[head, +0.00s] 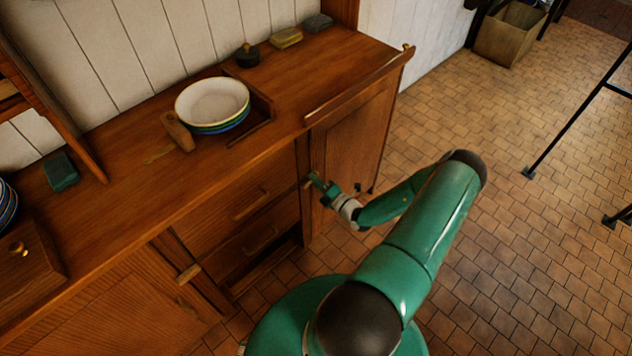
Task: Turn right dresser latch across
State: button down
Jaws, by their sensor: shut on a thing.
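The wooden dresser (262,160) stands along the wall, with its right door (352,132) shut at the right end. The right dresser latch (307,183) is a small wooden piece at the left edge of that door, mostly hidden by my gripper. My gripper (314,179) is at the latch and shut on it. The latch's exact angle cannot be told. The left latch (188,273) is a light wooden bar lying across the edge of the left door (135,305).
Two drawers (245,205) are between the doors. On the top stand stacked bowls (212,103), a wooden brush or block (178,131), a dark lidded pot (247,55) and sponges (286,38). A wooden rail (362,84) edges the right side.

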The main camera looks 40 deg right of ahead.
jog(key=shift+f+m, duration=0.1)
jog(key=shift+m, duration=1.1)
jog(key=c, duration=1.2)
grip_release()
jog(key=shift+c, duration=0.2)
jog(key=s, duration=1.3)
jog(key=shift+s+d, duration=0.2)
jog(key=shift+s, duration=0.2)
